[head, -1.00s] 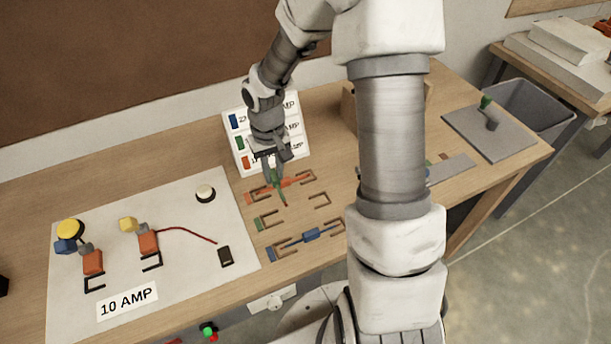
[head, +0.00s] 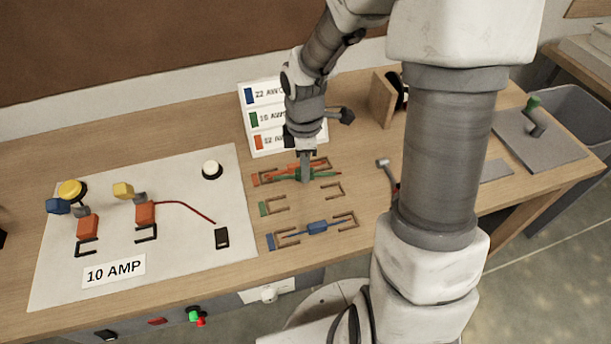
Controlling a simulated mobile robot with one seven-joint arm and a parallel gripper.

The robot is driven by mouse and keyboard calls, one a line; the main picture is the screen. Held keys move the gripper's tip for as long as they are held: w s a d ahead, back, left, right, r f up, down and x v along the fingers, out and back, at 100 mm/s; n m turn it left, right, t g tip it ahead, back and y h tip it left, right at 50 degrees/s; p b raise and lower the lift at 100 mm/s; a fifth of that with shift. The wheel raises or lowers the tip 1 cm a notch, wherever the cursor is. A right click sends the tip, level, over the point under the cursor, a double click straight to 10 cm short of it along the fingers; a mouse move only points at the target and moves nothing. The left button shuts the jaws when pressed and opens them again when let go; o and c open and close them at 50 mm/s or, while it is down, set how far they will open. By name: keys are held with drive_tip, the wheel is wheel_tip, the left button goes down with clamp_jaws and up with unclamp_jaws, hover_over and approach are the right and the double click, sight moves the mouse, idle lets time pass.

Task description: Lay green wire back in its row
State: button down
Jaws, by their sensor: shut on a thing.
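My gripper (head: 305,178) points down over the wire rows and is shut on the green wire (head: 322,174). The wire lies roughly level and along the rows, in front of the orange wire (head: 275,176) in the top row. I cannot tell its height above the table. The green-marked row, with its left bracket (head: 274,205) and right bracket (head: 334,191), is empty in the middle. The blue wire (head: 317,228) lies in the bottom row. The gripper's fingers hide the middle of the green wire and part of the orange wire.
A chart with coloured gauge labels (head: 257,118) stands behind the rows. A white board with a 10 AMP label (head: 115,270) and mounted parts lies at left. A wooden holder (head: 382,98), a small tool (head: 384,165) and a grey plate (head: 550,150) are at right.

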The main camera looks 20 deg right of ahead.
sight(305, 198)
drive_tip(key=shift+s+f+n, duration=0.25)
drive_tip(key=shift+s+n, duration=0.05)
drive_tip(key=shift+n, duration=0.7)
drive_tip(key=shift+f+b, duration=2.1)
drive_tip(key=shift+f, duration=0.7)
drive_tip(key=shift+f, duration=0.7)
drive_tip(key=c, duration=0.7)
unclamp_jaws()
